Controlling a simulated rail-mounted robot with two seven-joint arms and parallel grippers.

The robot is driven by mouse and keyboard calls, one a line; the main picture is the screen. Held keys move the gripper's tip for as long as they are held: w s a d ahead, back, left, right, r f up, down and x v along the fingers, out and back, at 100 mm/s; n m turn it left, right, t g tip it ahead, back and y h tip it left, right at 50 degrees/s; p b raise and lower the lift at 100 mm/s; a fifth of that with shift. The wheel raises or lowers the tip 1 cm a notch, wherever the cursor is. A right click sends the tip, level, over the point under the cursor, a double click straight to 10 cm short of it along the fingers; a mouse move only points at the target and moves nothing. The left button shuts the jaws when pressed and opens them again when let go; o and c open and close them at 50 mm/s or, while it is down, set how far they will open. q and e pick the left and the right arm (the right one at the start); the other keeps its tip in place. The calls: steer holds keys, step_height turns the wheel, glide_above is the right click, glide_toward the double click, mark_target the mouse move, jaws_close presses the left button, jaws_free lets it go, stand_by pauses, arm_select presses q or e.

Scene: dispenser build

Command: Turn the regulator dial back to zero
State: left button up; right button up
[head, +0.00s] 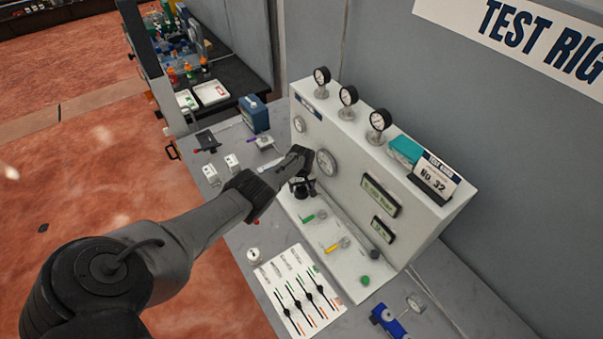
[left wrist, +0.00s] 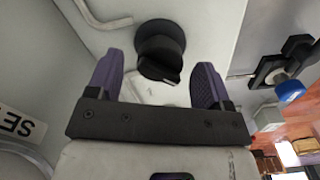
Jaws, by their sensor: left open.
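The regulator dial (left wrist: 160,50) is a black round knob with a raised grip bar and a pale pointer line, on the white panel in the left wrist view. The bar lies slanted. My left gripper (left wrist: 158,64) is open, with one purple finger on each side of the dial. I cannot tell whether either finger touches it; gaps show on both sides. In the head view my left gripper (head: 301,186) is at the white test rig (head: 350,160), below its round face gauge (head: 327,162). There my arm and gripper mostly hide the dial. My right gripper is not in view.
Small gauges (head: 348,95) stand on the rig's top. A green-handled valve (head: 308,218) and a yellow-handled valve (head: 335,246) sit below the gripper. A slider panel (head: 297,291) and a blue clamp-like tool (head: 388,320) lie in front. A bent rod (left wrist: 108,22) is near the dial.

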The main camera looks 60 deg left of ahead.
arm_select(q)
step_height(320, 180, up, 13)
steer(key=p, duration=0.5)
steer(key=shift+p, duration=0.4)
